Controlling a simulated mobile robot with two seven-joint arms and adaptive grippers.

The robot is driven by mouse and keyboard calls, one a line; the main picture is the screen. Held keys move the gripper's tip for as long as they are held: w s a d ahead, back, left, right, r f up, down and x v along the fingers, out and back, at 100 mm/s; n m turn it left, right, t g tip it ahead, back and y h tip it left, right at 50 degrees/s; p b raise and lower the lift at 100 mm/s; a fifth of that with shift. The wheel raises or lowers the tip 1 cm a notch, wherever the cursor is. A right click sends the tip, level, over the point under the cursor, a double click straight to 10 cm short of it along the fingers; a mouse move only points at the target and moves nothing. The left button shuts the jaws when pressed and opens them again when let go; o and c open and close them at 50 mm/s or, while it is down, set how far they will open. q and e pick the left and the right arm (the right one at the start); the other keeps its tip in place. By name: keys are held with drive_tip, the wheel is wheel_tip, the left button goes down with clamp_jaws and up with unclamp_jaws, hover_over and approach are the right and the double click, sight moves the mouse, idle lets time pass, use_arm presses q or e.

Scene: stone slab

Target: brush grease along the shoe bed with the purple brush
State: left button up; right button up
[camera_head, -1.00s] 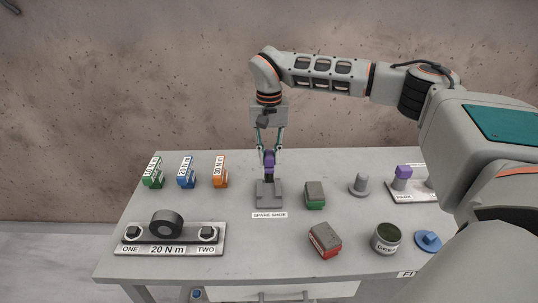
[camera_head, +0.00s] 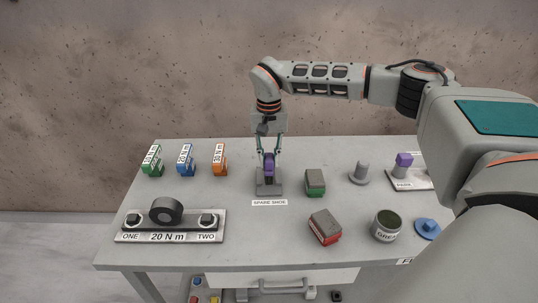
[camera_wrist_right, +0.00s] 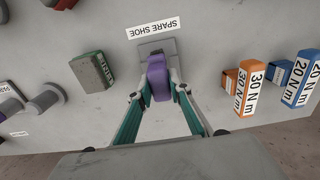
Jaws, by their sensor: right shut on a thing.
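My right gripper (camera_head: 269,155) is shut on the purple brush (camera_head: 269,163), which is held upright with its dark lower end over the grey shoe bed (camera_head: 263,190). The brush (camera_wrist_right: 156,76) also shows between the fingers in the right wrist view, in front of the shoe bed (camera_wrist_right: 172,46). The label SPARE SHOE lies in front of the bed. I cannot tell whether the bristles touch the bed. A grease tin (camera_head: 387,226), open with dark green content, stands at the front right. My left gripper is not in view.
Green (camera_head: 153,161), blue (camera_head: 186,160) and orange (camera_head: 219,159) torque blocks stand at left. A plate with a black roller (camera_head: 166,211) lies front left. A green-based block (camera_head: 315,183), a red-based block (camera_head: 325,227), a grey peg (camera_head: 360,173) and a blue lid (camera_head: 427,229) are at right.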

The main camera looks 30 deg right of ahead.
sight(270, 169)
drive_tip(key=shift+f, duration=0.1)
idle(0.6)
drive_tip(key=shift+f+p, duration=0.15)
drive_tip(key=shift+p, duration=0.3)
drive_tip(key=shift+f, duration=0.25)
drive_tip(key=shift+f, duration=0.65)
drive_tip(key=shift+f, duration=0.4)
idle(0.8)
drive_tip(key=shift+w+d, duration=0.15)
drive_tip(key=shift+w, duration=0.15)
drive_tip(key=shift+s+f, duration=0.1)
drive_tip(key=shift+s, duration=0.1)
idle(0.3)
drive_tip(key=shift+s+a, duration=0.6)
drive_tip(key=shift+s, duration=0.35)
